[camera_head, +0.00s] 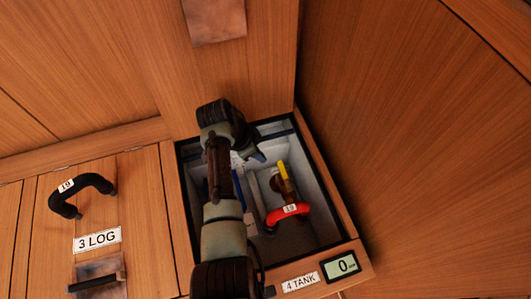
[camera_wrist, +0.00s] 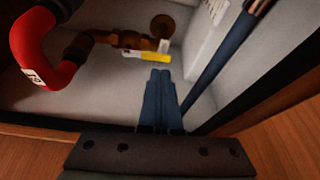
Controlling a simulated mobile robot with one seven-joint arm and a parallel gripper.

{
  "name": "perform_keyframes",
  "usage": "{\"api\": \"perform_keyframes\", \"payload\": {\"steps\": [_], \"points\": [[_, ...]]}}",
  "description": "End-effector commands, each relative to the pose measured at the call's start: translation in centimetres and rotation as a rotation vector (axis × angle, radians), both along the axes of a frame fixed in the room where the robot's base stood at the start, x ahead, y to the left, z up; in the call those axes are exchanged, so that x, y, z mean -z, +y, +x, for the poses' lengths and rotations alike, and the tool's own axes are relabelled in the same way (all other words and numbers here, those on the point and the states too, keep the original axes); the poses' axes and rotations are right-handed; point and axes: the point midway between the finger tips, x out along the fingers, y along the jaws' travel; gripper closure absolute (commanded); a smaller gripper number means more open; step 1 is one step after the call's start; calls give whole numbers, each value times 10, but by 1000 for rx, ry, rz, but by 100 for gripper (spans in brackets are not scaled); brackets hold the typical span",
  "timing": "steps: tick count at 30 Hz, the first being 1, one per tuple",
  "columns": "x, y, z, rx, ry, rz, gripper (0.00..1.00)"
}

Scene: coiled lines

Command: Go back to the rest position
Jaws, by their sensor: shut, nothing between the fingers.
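My gripper (camera_wrist: 158,85) is shut and empty. In the wrist view its blue fingertips point into the open tank bin, just short of the yellow valve handle (camera_wrist: 146,55), with no visible hold on it. In the head view my arm reaches over the bin, and the gripper (camera_head: 258,157) shows only in part at the far side of the bin. The yellow handle (camera_head: 283,170) also shows there, on a brass valve (camera_head: 284,187). A red hose or pipe (camera_head: 288,213) with a white tag curves below the valve.
The bin's dark rim (camera_head: 186,225) borders a "4 TANK" label (camera_head: 300,283) and a display reading 0 (camera_head: 341,266). A wooden wall (camera_head: 420,130) rises close on the right. To the left is a "3 LOG" lid (camera_head: 140,225) with a black curved handle (camera_head: 80,188).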

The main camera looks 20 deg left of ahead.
Motion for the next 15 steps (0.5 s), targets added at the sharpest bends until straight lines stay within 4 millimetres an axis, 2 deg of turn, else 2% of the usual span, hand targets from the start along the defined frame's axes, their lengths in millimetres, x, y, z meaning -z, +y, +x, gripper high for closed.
{"api": "perform_keyframes", "payload": {"steps": [1, 3, 15], "points": [[-8, 2, -1, -1, 0, 0, 100], [-12, 3, -3, -1, 0, 0, 100], [-17, 4, -1, -8, -7, 6, 100]]}}
